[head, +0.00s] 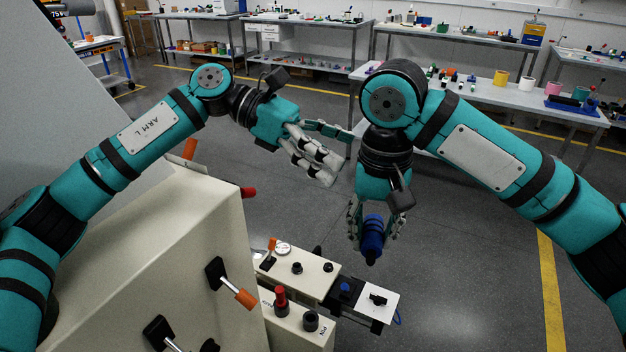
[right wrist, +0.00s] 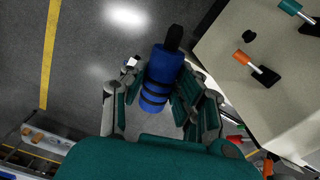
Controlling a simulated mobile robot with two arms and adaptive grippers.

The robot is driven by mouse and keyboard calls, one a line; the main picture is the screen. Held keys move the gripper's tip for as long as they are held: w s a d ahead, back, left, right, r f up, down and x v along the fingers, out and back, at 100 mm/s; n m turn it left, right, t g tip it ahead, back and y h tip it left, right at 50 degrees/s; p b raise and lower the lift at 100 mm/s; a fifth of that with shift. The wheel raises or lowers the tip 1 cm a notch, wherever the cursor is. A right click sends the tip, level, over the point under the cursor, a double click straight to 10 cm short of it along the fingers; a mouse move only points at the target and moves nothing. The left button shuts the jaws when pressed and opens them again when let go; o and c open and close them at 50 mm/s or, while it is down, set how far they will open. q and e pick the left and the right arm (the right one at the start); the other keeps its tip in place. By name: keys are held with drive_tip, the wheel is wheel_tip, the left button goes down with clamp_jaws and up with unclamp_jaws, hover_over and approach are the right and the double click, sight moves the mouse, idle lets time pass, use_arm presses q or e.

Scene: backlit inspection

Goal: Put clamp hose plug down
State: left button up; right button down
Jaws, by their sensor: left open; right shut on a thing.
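The clamp hose plug, a blue cylinder with black bands (head: 372,244), is held below my right gripper (head: 375,232), over the floor side of the small fixtures. The plug (right wrist: 161,78) also shows in the right wrist view, between the fingers of my right gripper (right wrist: 165,85), with a black tip pointing away. My right gripper is shut on it. My left gripper (head: 335,157) is open and empty, up and to the left of the plug. Its fingers point right, towards my right wrist.
A cream cabinet (head: 150,262) with orange-handled levers (head: 236,291) fills the lower left. Beside it stand a cream control box (head: 310,275) with knobs and a white plate (head: 379,301) with a black part, below the plug. Workbenches (head: 500,95) stand behind. The grey floor right of the plate is clear.

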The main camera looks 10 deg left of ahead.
sight(368, 233)
use_arm(q)
drive_tip(key=s+a+f+m+g+y, duration=0.2)
drive_tip(key=s+f+m+y, duration=0.1)
drive_tip(key=s+f, duration=0.15)
drive_tip(key=x, duration=1)
drive_tip(key=shift+d+f, duration=0.1)
drive_tip(key=shift+d, duration=0.3)
drive_tip(key=shift+s, duration=0.1)
drive_tip(key=c, duration=1)
drive_tip(key=shift+c, duration=0.8)
use_arm(e)
drive_tip(key=c, duration=0.9)
unclamp_jaws()
drive_tip(key=shift+c, duration=0.2)
